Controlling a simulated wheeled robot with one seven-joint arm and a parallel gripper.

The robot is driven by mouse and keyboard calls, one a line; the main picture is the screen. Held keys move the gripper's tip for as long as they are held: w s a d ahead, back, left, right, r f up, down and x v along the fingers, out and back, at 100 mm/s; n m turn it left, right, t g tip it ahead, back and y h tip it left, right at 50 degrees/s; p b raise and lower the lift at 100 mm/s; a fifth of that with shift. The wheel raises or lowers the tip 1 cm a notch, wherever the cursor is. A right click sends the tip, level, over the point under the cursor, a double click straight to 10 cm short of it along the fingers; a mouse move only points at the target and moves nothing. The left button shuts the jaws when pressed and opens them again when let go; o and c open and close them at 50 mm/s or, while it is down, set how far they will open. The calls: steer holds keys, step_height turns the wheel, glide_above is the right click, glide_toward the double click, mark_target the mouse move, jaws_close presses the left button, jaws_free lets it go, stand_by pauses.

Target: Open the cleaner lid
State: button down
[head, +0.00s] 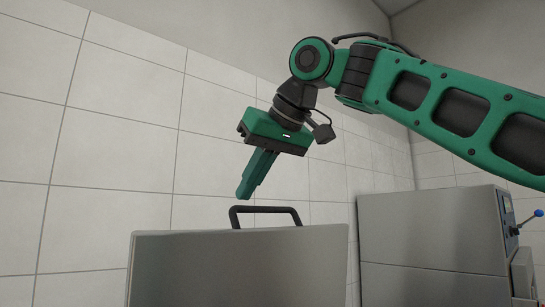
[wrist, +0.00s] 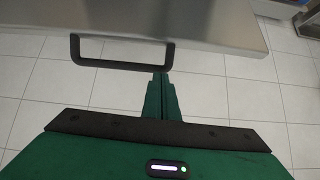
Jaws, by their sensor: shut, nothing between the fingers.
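The cleaner lid (head: 240,268) is a broad grey metal panel, low in the middle of the head view. A black bar handle (head: 265,210) stands at its top edge. In the wrist view the lid (wrist: 180,18) fills the top, with the handle (wrist: 120,67) jutting from its near edge. My gripper (head: 243,195) is shut and empty, with its green fingers pointing down near the handle's left end. In the wrist view the fingertips (wrist: 160,76) are beside the handle's right end. I cannot tell whether they touch it.
A grey metal appliance (head: 430,235) with a side panel and a blue-knobbed lever (head: 538,213) stands at the right. A white tiled wall (head: 120,120) is behind. The tiled floor (wrist: 225,95) below my gripper looks clear.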

steer(key=shift+w+d, duration=0.1)
steer(key=shift+w, duration=0.35)
steer(key=s+f+v, duration=0.1)
steer(key=v, duration=0.8)
steer(key=shift+s+d, duration=0.4)
stand_by(0.4)
steer(key=shift+r, duration=0.1)
